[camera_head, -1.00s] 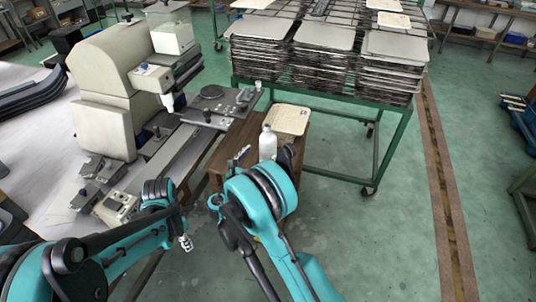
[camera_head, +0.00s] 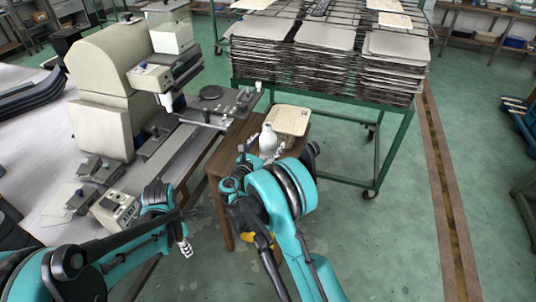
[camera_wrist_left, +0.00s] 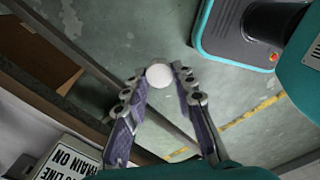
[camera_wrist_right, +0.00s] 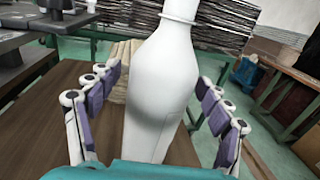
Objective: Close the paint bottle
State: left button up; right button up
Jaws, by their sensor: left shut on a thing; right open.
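The white paint bottle (camera_head: 267,139) stands on the small brown wooden table, its lower part hidden behind my right arm in the head view. In the right wrist view the bottle (camera_wrist_right: 165,85) fills the middle, with its top cut off by the frame. My right gripper (camera_wrist_right: 155,95) is open, with one finger on each side of the bottle; I cannot tell whether either touches it. My left gripper (camera_head: 185,249) is low over the floor, left of the table. In the left wrist view its fingertips are shut on a round white cap (camera_wrist_left: 158,76).
A beige panel (camera_head: 289,120) lies on the wooden table (camera_head: 222,165) behind the bottle. A green trolley (camera_head: 385,150) stacked with trays stands behind. A large machine (camera_head: 105,110) stands to the left. Open floor lies to the right.

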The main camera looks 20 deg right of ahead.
aim_at(265, 140)
grip_shut()
dwell(0.3)
pick_arm(q)
jog(key=shift+r, duration=0.1)
pick_arm(e)
jog(key=shift+r, duration=0.1)
